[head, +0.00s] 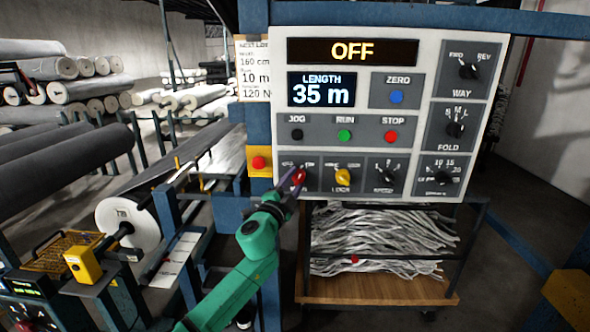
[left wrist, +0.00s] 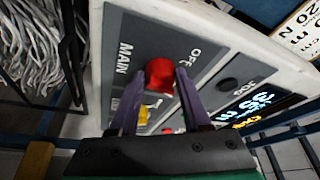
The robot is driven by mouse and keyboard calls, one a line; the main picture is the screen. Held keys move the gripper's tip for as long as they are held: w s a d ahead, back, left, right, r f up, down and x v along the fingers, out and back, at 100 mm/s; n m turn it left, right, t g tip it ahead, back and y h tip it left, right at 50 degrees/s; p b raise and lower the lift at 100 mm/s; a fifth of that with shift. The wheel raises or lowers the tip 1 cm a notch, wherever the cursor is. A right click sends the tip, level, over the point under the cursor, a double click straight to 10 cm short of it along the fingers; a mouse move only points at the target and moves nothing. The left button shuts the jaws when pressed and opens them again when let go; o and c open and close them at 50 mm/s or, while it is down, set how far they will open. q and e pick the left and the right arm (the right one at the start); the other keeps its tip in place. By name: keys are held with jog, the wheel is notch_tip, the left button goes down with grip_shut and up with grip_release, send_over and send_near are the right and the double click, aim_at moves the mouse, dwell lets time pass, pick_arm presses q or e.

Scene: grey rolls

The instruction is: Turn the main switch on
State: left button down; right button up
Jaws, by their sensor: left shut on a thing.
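The main switch, a red knob (head: 299,177), sits at the lower left of the white control panel (head: 420,60). It also shows in the left wrist view as a red knob (left wrist: 159,75) beside the words MAIN and OFF. My left gripper (head: 296,175) is shut on this knob, with its purple fingers on either side of it. The left wrist view shows the fingertips (left wrist: 158,82) at the knob. The top display (head: 352,51) reads OFF. The knob's exact pointer direction is hidden by the fingers and too small to tell. My right gripper is not in view.
A yellow knob (head: 343,175) is just right of the main switch. A red button on a yellow box (head: 259,162) is close on the left. Black, green and red buttons sit above. A cart of grey strips (head: 380,240) stands below the panel.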

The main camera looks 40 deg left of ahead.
pick_arm(q)
jog(key=m+p, duration=0.2)
jog(key=m+g+h+p, duration=0.1)
jog(key=m+p, duration=0.1)
jog(key=p, duration=0.1)
jog(key=shift+r, duration=0.4)
jog(key=shift+f+m+g+p, duration=0.2)
jog(key=shift+m+g+p, duration=0.2)
jog(key=shift+m+p, duration=0.45)
jog(key=shift+c, duration=1.8)
grip_release()
jog(key=shift+s, duration=0.1)
jog(key=b+v, duration=0.2)
jog(key=v, duration=1.2)
jog(key=shift+s, duration=0.25)
